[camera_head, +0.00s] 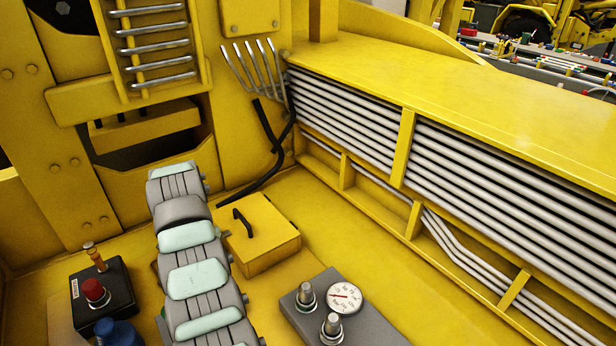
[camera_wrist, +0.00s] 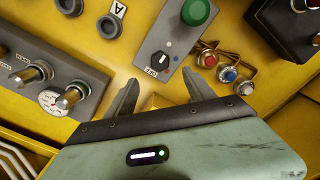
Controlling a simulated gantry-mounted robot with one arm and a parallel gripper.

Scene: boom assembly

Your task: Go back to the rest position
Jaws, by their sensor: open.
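My gripper (camera_wrist: 160,80) shows in the wrist view with its two grey fingers spread apart. It is open, with nothing held between the fingers. Behind the fingers is the mint-green body of my gripper, with a small lit display. A grey control box (camera_wrist: 160,62) with a green button and a black knob lies beyond the fingertips, and I see no contact with it. In the head view my grey and mint arm runs down the left middle, and I cannot make out the gripper there.
In the head view, a yellow box (camera_head: 262,235) with a black handle stands right of my arm. A grey gauge panel (camera_head: 335,305) is in front of it. A black box (camera_head: 103,290) with a red button sits at left. Grey pipes (camera_head: 500,185) line the right wall.

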